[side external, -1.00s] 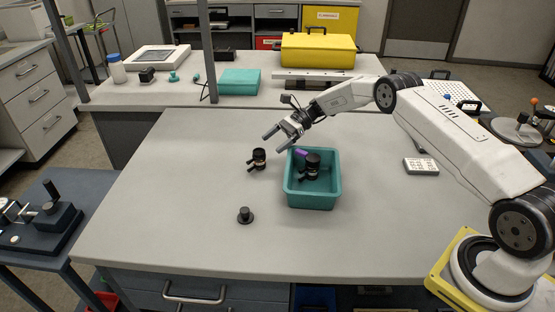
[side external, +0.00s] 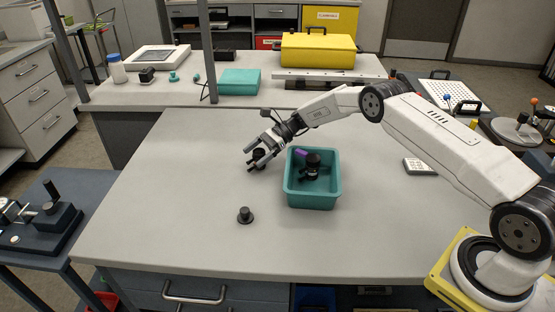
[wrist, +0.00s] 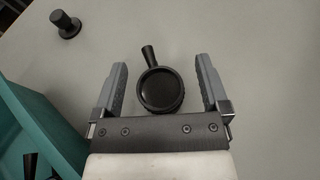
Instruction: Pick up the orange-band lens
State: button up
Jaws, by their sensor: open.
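A black lens (side external: 259,157) stands on the grey table to the left of the teal bin, partly hidden behind my gripper's fingers in the side view. In the wrist view the lens (wrist: 160,89) shows from above as a dark round top with a short handle pointing away. My gripper (side external: 252,160) is open, and in the wrist view its fingers (wrist: 162,85) stand on either side of the lens with a gap on each side. No orange band can be made out on it now.
The teal bin (side external: 313,204) to the right holds another black lens (side external: 312,163) and a purple item (side external: 301,153). A small black knob-like piece (side external: 245,215) stands on the table (side external: 190,200) toward the front. The table's left side is clear.

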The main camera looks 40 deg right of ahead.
jog(key=shift+a+f, duration=0.15)
jog(key=shift+a, duration=0.15)
grip_shut()
dwell(0.4)
